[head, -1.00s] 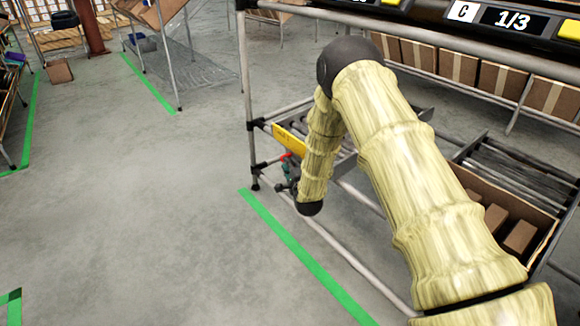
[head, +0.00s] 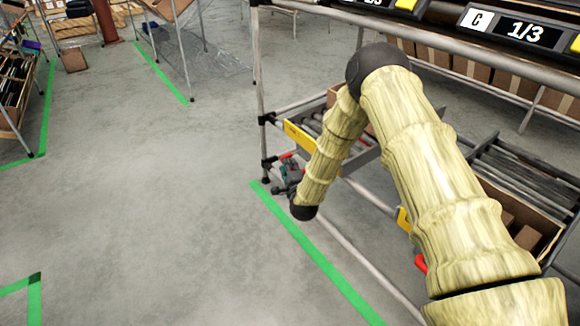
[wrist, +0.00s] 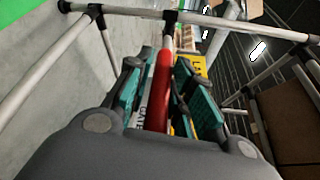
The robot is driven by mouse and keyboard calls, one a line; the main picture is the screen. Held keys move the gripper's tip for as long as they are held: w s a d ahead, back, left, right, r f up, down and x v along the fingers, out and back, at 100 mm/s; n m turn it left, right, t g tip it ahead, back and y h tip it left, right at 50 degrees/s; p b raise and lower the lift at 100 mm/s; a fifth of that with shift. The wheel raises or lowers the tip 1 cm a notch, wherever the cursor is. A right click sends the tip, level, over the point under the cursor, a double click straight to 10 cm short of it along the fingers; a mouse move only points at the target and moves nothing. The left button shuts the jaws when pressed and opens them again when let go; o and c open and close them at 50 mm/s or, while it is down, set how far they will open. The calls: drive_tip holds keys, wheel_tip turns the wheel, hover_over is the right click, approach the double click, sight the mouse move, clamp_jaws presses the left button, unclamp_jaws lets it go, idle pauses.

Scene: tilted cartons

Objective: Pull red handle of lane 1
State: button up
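The red handle (wrist: 162,92) of the lane with the yellow label (head: 299,134) stands between my gripper's two teal finger pads (wrist: 165,95) in the wrist view. A gap shows between the left pad and the handle, and a narrow one on the right, so my gripper is open around it. A plate with white lettering (wrist: 143,112) shows behind the left pad. In the head view my gripper (head: 287,174) is at the front left corner of the rack, just below a small red part of the handle (head: 287,156). My forearm hides part of this lane.
A second red handle (head: 420,263) and yellow label (head: 403,219) show partly behind my arm. A carton with brown boxes (head: 520,215) lies in the right lane. Rack tubes (head: 375,238) run close to the gripper. The floor to the left (head: 150,220) is clear.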

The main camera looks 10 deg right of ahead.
idle(0.3)
drive_tip(key=s+r, duration=0.1)
drive_tip(key=s, duration=1.1)
drive_tip(key=shift+a, duration=0.2)
drive_tip(key=s+a+f+n+g+y, duration=0.1)
drive_tip(key=s+f+n+g, duration=0.4)
drive_tip(key=s+f, duration=0.5)
drive_tip(key=s+a+f+n+g+y, duration=0.1)
drive_tip(key=s+f+n+g, duration=0.45)
drive_tip(key=s, duration=0.75)
drive_tip(key=s+d+f+n+g, duration=0.1)
drive_tip(key=s+f+n+g, duration=0.15)
drive_tip(key=s, duration=0.65)
drive_tip(key=s+d+f+n+g+h+p, duration=0.15)
drive_tip(key=s+n, duration=0.25)
drive_tip(key=s, duration=0.5)
drive_tip(key=s+d+f+n+g, duration=0.1)
drive_tip(key=s+n+g, duration=0.2)
drive_tip(key=s, duration=0.6)
wheel_tip(320, 180, up, 38)
drive_tip(key=p, duration=3.7)
drive_tip(key=shift+w+f, duration=0.2)
drive_tip(key=shift+f, duration=0.05)
